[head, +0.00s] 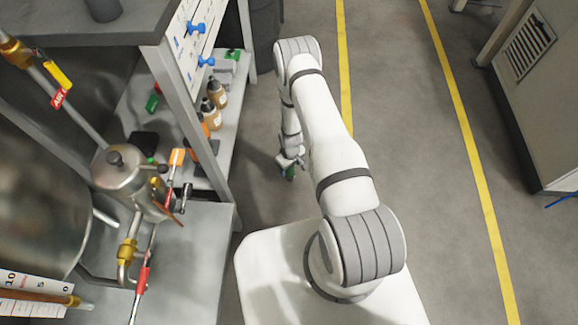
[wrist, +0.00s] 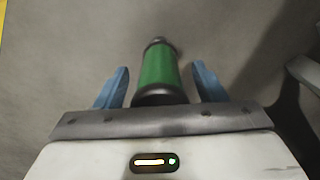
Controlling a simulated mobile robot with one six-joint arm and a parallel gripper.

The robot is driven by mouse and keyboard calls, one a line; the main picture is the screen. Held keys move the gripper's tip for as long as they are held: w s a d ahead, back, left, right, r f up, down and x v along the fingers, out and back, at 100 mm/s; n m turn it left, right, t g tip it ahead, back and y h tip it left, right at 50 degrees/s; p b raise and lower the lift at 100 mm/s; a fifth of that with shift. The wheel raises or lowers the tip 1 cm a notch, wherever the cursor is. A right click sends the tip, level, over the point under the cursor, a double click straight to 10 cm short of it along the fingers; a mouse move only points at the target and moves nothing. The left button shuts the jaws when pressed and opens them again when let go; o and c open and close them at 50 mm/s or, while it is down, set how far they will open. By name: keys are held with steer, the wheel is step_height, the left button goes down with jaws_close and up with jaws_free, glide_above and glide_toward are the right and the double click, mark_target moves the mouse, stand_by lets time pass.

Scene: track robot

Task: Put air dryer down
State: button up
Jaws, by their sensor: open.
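The air dryer appears to be the green cylinder with dark ends (wrist: 157,66), lying lengthwise between my fingers in the wrist view. My gripper (wrist: 161,68) is open, with a blue finger on each side of the cylinder and a visible gap to each. In the head view my gripper (head: 289,162) is beside the bench's right side, over the grey floor, with a bit of green (head: 291,172) at its tip. I cannot tell whether the cylinder rests on the floor or what supports it.
A bench (head: 190,250) on the left carries a steel canister (head: 128,178) with brass fittings. Brown bottles (head: 212,105) stand on the shelf behind. Yellow lines (head: 470,150) mark the floor. A grey cabinet (head: 540,90) stands at the right. The floor between is clear.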

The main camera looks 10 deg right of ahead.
steer(key=shift+r, duration=0.1)
step_height(320, 180, up, 12)
steer(key=p, duration=0.4)
step_height(320, 180, up, 28)
steer(key=m, duration=0.2)
steer(key=s+r+m+t, duration=0.1)
steer(key=s+r+m, duration=0.2)
steer(key=s+r, duration=1.7)
steer(key=shift+s+a+r, duration=0.3)
steer(key=shift+s+r, duration=0.05)
steer(key=shift+r, duration=0.3)
steer(key=shift+o, duration=0.5)
steer(key=shift+c, duration=0.5)
